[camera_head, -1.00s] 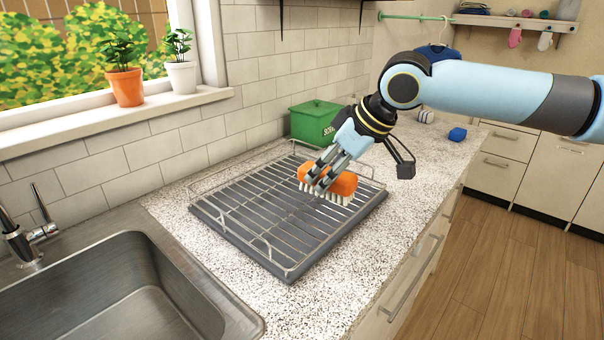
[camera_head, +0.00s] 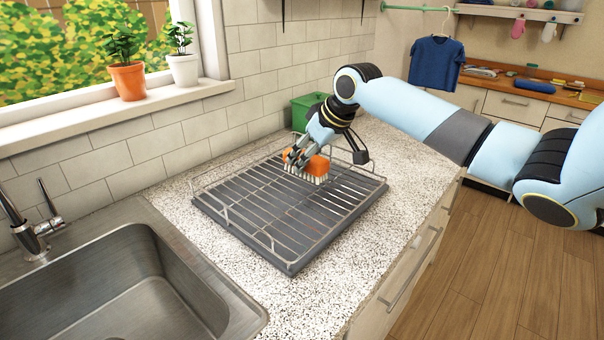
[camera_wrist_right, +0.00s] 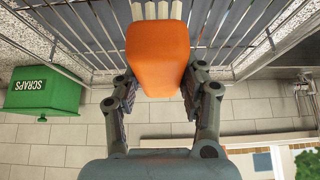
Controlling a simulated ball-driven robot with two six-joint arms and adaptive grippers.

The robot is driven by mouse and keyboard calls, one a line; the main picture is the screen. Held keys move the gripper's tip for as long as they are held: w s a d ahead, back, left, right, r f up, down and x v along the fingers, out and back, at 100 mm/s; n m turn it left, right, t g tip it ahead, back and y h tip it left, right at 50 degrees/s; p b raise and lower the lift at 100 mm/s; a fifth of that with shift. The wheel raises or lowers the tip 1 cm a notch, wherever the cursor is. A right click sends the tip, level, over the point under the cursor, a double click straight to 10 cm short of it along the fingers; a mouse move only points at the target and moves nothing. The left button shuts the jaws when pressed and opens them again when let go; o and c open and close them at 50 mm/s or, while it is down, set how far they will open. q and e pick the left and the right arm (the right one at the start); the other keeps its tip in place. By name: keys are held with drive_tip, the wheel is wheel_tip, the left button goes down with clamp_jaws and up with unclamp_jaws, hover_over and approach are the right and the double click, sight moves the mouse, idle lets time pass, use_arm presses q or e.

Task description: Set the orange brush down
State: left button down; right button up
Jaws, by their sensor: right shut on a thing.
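The orange brush (camera_head: 318,167) has white bristles that point down. It is over the far part of the wire dish rack (camera_head: 240,218), and I cannot tell whether the bristles touch the wires. My right gripper (camera_head: 297,160) is shut on the brush from above and hides part of it. In the right wrist view the orange block of the brush (camera_wrist_right: 158,55) sits between the two fingers, with the bristles toward the rack wires. My left gripper is not in view.
A green scraps bin (camera_head: 302,112) stands behind the rack by the tiled wall. The metal sink (camera_head: 130,285) lies at the lower left. Speckled counter (camera_head: 400,165) is clear right of the rack. Two potted plants stand on the sill.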

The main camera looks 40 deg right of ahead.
drive_tip(key=shift+w+a+f, duration=0.1)
drive_tip(key=shift+w+f, duration=0.15)
drive_tip(key=shift+w, duration=0.25)
drive_tip(key=shift+w+f, duration=0.1)
drive_tip(key=shift+f, duration=0.15)
wheel_tip(320, 180, down, 3)
drive_tip(key=shift+f+p, duration=0.15)
drive_tip(key=shift+p, duration=0.15)
drive_tip(key=shift+f, duration=0.15)
drive_tip(key=shift+f, duration=0.1)
drive_tip(key=o, duration=1.1)
